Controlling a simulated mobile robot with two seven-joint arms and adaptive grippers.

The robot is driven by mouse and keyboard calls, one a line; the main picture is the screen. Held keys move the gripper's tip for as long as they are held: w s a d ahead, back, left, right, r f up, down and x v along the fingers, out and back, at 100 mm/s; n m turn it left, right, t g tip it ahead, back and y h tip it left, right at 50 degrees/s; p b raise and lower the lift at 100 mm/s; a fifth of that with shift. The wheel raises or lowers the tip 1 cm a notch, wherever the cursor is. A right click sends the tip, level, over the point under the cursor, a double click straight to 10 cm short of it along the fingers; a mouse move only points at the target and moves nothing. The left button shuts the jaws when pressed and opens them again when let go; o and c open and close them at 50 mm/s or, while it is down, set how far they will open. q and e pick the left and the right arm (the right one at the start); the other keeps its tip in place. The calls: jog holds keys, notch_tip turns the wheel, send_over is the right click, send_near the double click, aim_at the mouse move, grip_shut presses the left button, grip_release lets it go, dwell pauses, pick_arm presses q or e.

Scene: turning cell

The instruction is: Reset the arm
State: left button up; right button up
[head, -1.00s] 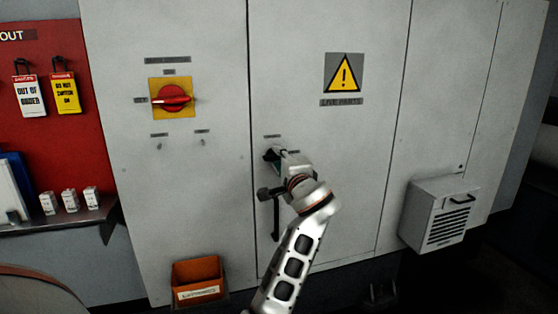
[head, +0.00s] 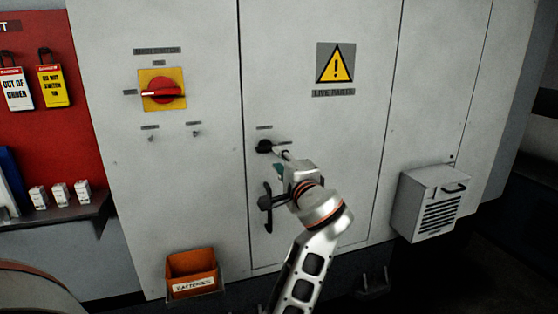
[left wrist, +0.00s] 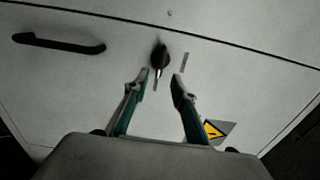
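My left gripper (head: 281,161) is in front of the grey cabinet door (head: 350,170), just right of and below a small black knob (head: 264,147). The knob (left wrist: 160,57) sits just beyond the fingertips, roughly in line with the gap, and looks clear of both fingers. A black door handle (head: 267,208) is below the knob; it also shows in the left wrist view (left wrist: 58,44). My right gripper is in neither view.
A red rotary switch (head: 163,91) on a yellow plate is at the upper left. An orange bin (head: 192,274) hangs low on the cabinet. A vented grey box (head: 432,204) juts out at right. A red lockout board (head: 35,120) and a shelf (head: 60,218) are at far left.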

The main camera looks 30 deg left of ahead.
pick_arm(q)
jog(key=s+d+f+m+h, duration=0.1)
jog(key=s+d+f+h, duration=0.15)
jog(key=f, duration=0.85)
jog(key=s+d+f+t+h, duration=0.1)
jog(key=d+f+h, duration=0.25)
jog(key=f, duration=0.75)
jog(key=s+d+f+m+h, duration=0.15)
jog(key=f+h, duration=0.25)
jog(key=f, duration=0.8)
jog(key=s+d+f+n+g+h, duration=0.1)
jog(key=s+d+f+n+h, duration=0.1)
jog(key=s+f, duration=0.7)
jog(key=s+d+f+n+g+h, duration=0.1)
jog(key=s+d+f+n+h, duration=0.2)
jog(key=s+f, duration=0.6)
jog(key=s+d+n, duration=0.1)
jog(key=s+d, duration=0.1)
jog(key=s, duration=0.5)
jog(key=shift+s+f+n+h, duration=0.25)
jog(key=shift+s+n+h, duration=0.05)
jog(key=shift+s+n, duration=0.05)
jog(key=shift+o, duration=0.2)
